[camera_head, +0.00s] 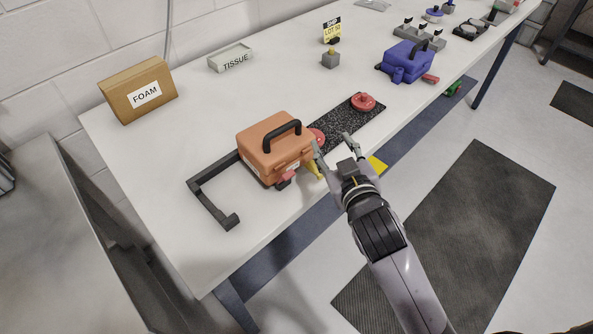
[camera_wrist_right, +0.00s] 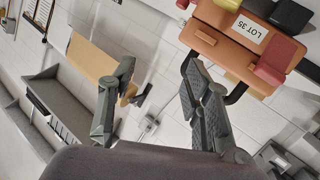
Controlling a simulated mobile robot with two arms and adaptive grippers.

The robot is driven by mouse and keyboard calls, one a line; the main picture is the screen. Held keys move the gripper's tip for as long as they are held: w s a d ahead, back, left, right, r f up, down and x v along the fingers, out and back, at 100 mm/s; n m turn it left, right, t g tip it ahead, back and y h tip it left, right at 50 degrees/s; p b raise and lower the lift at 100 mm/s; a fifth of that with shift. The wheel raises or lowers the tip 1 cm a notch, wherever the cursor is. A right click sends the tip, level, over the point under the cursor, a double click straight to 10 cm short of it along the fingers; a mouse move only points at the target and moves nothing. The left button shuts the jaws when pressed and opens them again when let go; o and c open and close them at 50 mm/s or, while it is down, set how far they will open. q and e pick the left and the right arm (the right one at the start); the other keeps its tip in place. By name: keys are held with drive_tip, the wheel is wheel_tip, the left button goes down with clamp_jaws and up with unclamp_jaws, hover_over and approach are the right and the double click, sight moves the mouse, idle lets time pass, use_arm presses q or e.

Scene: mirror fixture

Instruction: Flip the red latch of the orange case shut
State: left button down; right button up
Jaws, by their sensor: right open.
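The orange case (camera_head: 262,134) stands on the white table in the head view, with a black handle (camera_head: 282,136) on its lid. Its red latch (camera_head: 287,178) sticks out low at the front, near a yellow part (camera_head: 314,170) at the front right corner. In the right wrist view the case (camera_wrist_right: 212,43) is at the upper right, showing its LOT 35 label and the red latch (camera_wrist_right: 280,62). My right gripper (camera_head: 332,145) is open and empty, just right of the case and apart from the latch. Its fingers also show in the wrist view (camera_wrist_right: 160,95). My left gripper is out of view.
A dark angled bracket (camera_head: 207,201) lies left of the case. A black speckled mat (camera_head: 345,122) with red round pieces (camera_head: 363,102) lies behind my gripper. A FOAM box (camera_head: 140,92), TISSUE tray (camera_head: 231,59) and blue case (camera_head: 408,60) stand farther off. The table's front edge is close.

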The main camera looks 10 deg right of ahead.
drive_tip(key=w+a+r+n+t+y, duration=0.1)
drive_tip(key=a+r+n+t+y, duration=0.1)
drive_tip(key=a+r+n+y, duration=0.6)
drive_tip(key=w+a+r+n+t+y, duration=0.1)
drive_tip(key=a+r+t+y, duration=0.3)
drive_tip(key=r, duration=0.8)
drive_tip(key=s+a+r+n+g+y, duration=0.2)
drive_tip(key=s+a+n+g+y, duration=0.35)
drive_tip(key=n+g, duration=0.7)
drive_tip(key=s+a+r+n+g+y, duration=0.25)
drive_tip(key=s+a+n+g, duration=0.45)
drive_tip(key=a+n+g, duration=0.6)
drive_tip(key=n+t+h, duration=0.4)
drive_tip(key=h, duration=1.7)
approach(289, 173)
drive_tip(key=shift+g, duration=0.25)
wheel_tip(289, 173, down, 10)
drive_tip(key=p, duration=0.4)
drive_tip(key=shift+w+a, duration=0.15)
